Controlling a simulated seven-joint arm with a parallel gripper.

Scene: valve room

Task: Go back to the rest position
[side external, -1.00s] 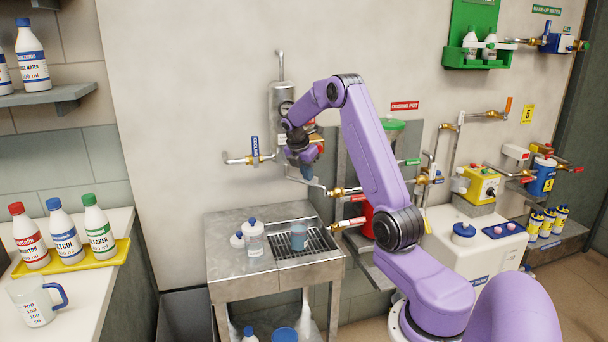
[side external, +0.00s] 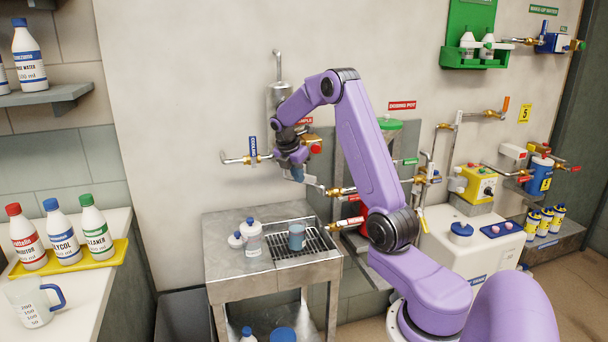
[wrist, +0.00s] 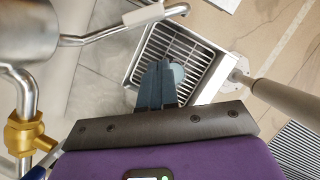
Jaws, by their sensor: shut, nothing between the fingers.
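My purple arm reaches across to the wall pipes. My gripper (side external: 297,174) points down above the steel stand (side external: 230,272), in front of the pipework. In the wrist view its two dark fingers (wrist: 157,72) are together with nothing between them. A blue-grey cup (side external: 297,237) stands on the drain grate (side external: 318,243) below my gripper, apart from it. In the wrist view the cup (wrist: 177,76) is partly hidden behind the fingers.
Two white bottles (side external: 252,240) stand beside the cup. A wall pipe with a blue-tagged valve (side external: 253,150) is left of my gripper. Brass valves (side external: 334,192) and a red-handled valve (side external: 352,222) are close at its right. Bare wall (side external: 180,90) lies to the upper left.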

